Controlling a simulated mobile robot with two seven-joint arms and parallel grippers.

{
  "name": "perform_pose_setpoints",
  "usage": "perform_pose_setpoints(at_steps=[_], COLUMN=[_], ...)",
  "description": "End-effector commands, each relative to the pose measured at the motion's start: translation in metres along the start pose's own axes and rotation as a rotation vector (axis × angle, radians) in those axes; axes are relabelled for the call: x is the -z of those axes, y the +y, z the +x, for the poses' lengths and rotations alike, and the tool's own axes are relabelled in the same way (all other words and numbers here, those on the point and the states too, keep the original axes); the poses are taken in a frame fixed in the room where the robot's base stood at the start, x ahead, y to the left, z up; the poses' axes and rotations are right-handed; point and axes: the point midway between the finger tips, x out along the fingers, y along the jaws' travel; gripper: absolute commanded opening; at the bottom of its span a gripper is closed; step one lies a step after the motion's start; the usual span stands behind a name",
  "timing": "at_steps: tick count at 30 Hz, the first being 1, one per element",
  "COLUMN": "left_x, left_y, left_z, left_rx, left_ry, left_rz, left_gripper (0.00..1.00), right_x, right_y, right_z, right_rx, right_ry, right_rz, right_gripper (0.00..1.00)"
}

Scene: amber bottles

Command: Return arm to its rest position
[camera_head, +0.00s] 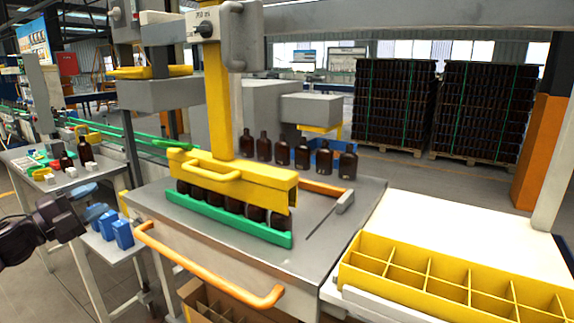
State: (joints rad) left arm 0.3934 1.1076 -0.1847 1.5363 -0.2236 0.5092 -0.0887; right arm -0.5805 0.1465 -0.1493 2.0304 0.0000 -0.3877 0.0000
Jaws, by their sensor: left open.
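My left gripper (72,218) comes in from the left edge, dark, in front of the small side table. It is open and I see nothing between its fingers. Its tip is near the blue blocks (105,222) on that table; I cannot tell whether it touches anything. Amber bottles (281,152) stand upright in a row at the back of the grey metal table. More amber bottles (256,214) stand under the yellow bar (232,178), behind a green rail (215,218), with their tops hidden. My right gripper is not in view.
An orange handle (205,283) sticks out from the grey table's (350,200) front. A yellow divided crate (440,283) with empty compartments stands on a white surface at right. A table with small bottles and white pieces (65,170) stands at left. Stacked dark pallets (395,105) stand behind.

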Motion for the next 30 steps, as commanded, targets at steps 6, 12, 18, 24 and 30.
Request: perform_pose_setpoints(at_steps=[6,12,18,24,30], left_x=[0.019,0.066,0.132,0.208,0.277], left_y=[0.055,0.157,0.247,0.312,0.348], left_z=[0.007,-0.023,-0.073,-0.130,-0.182], left_rx=[0.031,0.002,-0.049,-0.083,-0.068], left_ry=[-0.200,-0.429,-0.643,-0.830,-0.971], left_rz=[-0.226,-0.549,-0.854,-1.125,-1.322], left_gripper=[0.46,0.46,0.46,0.46,0.46], right_x=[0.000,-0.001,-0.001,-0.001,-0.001], right_y=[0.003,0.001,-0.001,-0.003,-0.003], right_z=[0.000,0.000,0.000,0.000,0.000], right_rx=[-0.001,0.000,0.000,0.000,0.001], right_ry=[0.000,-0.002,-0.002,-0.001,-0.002], right_rz=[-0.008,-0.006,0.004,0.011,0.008], right_gripper=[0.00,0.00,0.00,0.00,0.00])
